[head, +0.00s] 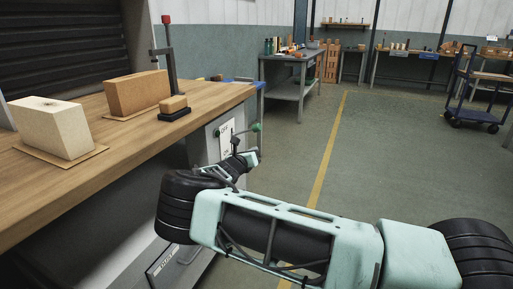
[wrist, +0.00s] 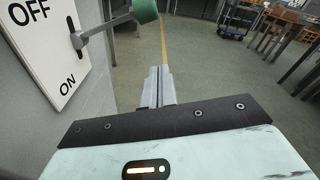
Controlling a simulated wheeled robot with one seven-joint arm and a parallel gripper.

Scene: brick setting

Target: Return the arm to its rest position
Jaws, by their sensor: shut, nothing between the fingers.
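My gripper (wrist: 158,72) shows in the wrist view with its two grey fingers together and nothing between them. My mint-green arm reaches across the lower part of the head view, with its wrist end beside the side of the workbench. A white OFF/ON panel (wrist: 42,42) is at the upper left of the wrist view, and also shows on the bench side in the head view (head: 226,138). A lever with a green knob (wrist: 145,10) sticks out from the panel. The gripper is apart from the knob in the wrist view.
A wooden workbench (head: 60,185) on the left bears a pale brick (head: 55,125), a tan brick (head: 137,93) and a small block on a dark base (head: 174,108). A grey table (head: 290,88) and a blue cart (head: 480,90) stand farther back. Open floor lies to the right.

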